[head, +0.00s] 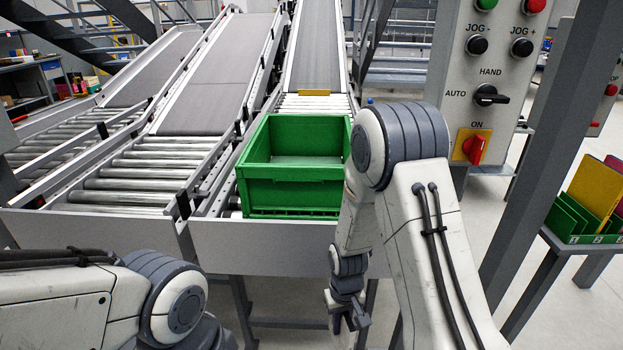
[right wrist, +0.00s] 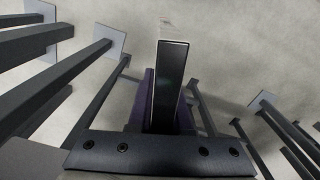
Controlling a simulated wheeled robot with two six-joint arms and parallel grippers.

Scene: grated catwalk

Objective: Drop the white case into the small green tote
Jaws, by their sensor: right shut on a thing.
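Conveyors (head: 165,168) with rollers run back behind a grey front beam (head: 270,245). A control panel (head: 490,80) and a grey post (head: 545,140) stand at the right. A stand there holds a green sorter (head: 570,222) with yellow and purple sheets. Legs of frames surround the gripper below.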

